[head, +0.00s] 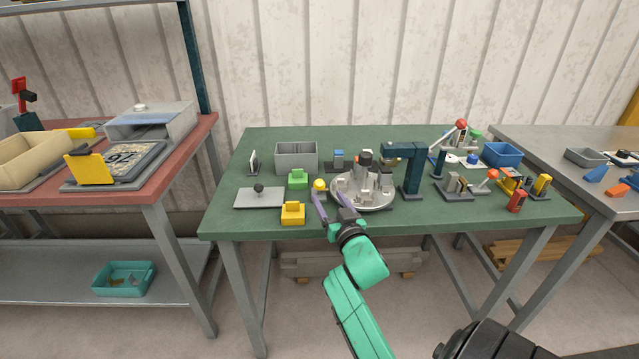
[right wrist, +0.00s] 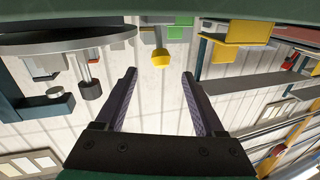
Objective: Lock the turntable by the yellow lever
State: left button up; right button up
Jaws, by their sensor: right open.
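The round grey turntable (head: 350,203) stands on the green bench with several grey fixtures on it. The lever's yellow knob (head: 320,184) is at its left edge; its arm is mostly hidden. My right gripper (head: 328,197) is open and empty, just in front of the knob at the turntable's front left. In the right wrist view, which appears upside down, the yellow knob (right wrist: 161,58) lies between and beyond the open fingers (right wrist: 160,80), apart from them. The turntable (right wrist: 60,42) shows at upper left there. My left gripper is not in view.
A yellow block (head: 293,214) and a green block (head: 298,180) sit left of the gripper. A grey plate with a dark knob (head: 259,198) lies farther left, and a grey bin (head: 296,157) stands behind. A dark teal post (head: 412,172) rises right of the turntable.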

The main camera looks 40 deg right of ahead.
aim_at(321, 188)
jog(key=x, duration=0.8)
jog(key=shift+w+f, duration=0.1)
jog(key=shift+w, duration=0.05)
grip_shut()
dwell(0.9)
